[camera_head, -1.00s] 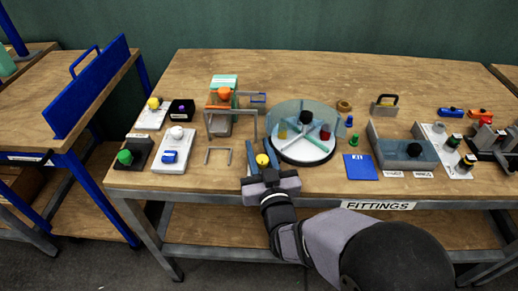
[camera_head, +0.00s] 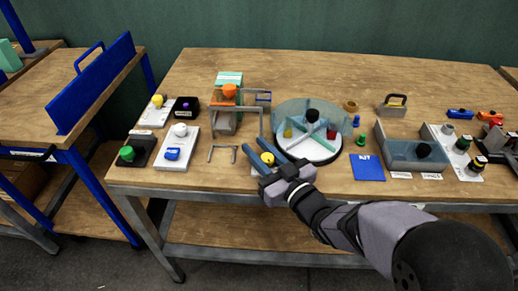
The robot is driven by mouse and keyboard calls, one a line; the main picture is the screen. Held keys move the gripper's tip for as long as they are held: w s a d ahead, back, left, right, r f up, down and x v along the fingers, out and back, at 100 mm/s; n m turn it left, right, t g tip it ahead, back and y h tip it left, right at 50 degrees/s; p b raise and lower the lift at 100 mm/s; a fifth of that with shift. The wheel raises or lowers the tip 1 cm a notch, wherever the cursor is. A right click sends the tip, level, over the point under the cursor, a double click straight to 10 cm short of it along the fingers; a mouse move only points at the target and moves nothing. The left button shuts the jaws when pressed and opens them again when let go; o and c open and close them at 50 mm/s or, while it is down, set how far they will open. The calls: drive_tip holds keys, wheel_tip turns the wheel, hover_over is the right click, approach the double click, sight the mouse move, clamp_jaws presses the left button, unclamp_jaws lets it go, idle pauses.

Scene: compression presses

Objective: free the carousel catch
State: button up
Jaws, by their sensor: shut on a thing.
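The carousel (camera_head: 318,152) is a round white-rimmed tray with pale dividers, a black centre knob (camera_head: 312,115) and a clear curved guard (camera_head: 340,117) behind. A yellow knob (camera_head: 267,158) stands at its front left, near the table's front edge; I take it for the catch. My gripper (camera_head: 261,144) reaches in from the front right. The knob's base is mostly hidden by the fingers.
A grey handle (camera_head: 222,151) stands close to the left of the fingers. A framed device with an orange knob (camera_head: 229,90) is behind it. A green knob (camera_head: 361,141) and blue card (camera_head: 367,167) lie to the right. The table's back middle is clear.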

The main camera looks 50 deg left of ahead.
sight(271, 164)
drive_tip(key=shift+r, duration=0.1)
drive_tip(key=o, duration=1)
drive_tip(key=shift+o, duration=0.2)
drive_tip(key=shift+d, duration=0.1)
drive_tip(key=shift+s+d, duration=0.25)
drive_tip(key=shift+d, duration=1.5)
drive_tip(key=shift+s+d, duration=0.2)
drive_tip(key=shift+d, duration=1.55)
